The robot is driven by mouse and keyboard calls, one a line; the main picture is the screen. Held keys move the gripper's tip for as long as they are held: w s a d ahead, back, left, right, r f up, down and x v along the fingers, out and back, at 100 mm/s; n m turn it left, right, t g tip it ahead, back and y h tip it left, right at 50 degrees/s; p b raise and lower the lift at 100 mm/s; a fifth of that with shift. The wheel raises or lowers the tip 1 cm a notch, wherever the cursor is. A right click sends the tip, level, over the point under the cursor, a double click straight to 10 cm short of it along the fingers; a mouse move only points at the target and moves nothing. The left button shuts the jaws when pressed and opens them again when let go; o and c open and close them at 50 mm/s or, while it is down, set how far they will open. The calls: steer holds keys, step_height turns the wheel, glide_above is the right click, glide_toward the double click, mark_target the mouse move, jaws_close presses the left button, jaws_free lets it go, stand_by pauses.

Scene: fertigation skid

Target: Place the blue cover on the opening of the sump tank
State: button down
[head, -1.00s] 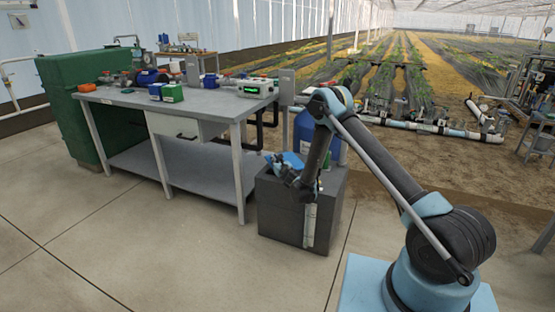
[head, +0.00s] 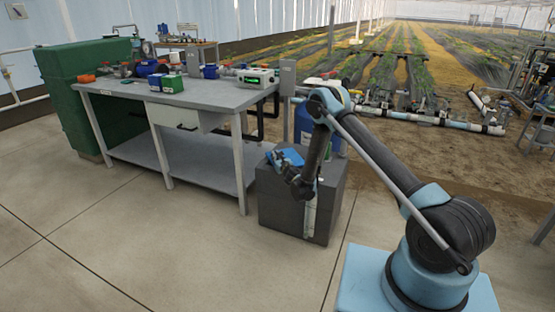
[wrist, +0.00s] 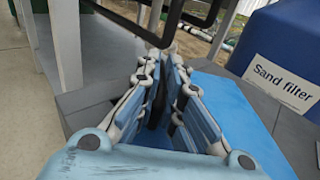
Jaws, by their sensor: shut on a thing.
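The blue cover (head: 287,156) is a flat blue piece at the top of the grey, box-shaped sump tank (head: 279,216). In the wrist view the cover (wrist: 240,115) lies to the right of and below my fingers, with grey tank top (wrist: 92,102) beside it. My gripper (head: 294,183) is in front of the cover, over the tank's upper part. In the wrist view my gripper (wrist: 168,62) has its fingers close together on the cover; the exact grip point is hidden between them. I cannot tell whether the cover rests on the tank. The opening is not visible.
A blue container (head: 304,128) stands behind the tank; its label reads "Sand filter" in the wrist view (wrist: 285,82). A grey workbench (head: 215,93) with bottles and devices stands left of the tank. Concrete floor (head: 130,250) in front is clear.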

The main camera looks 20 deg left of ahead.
steer(key=shift+f, duration=0.45)
steer(key=c, duration=1.7)
jaws_free()
steer(key=shift+o, duration=0.2)
steer(key=shift+r, duration=0.1)
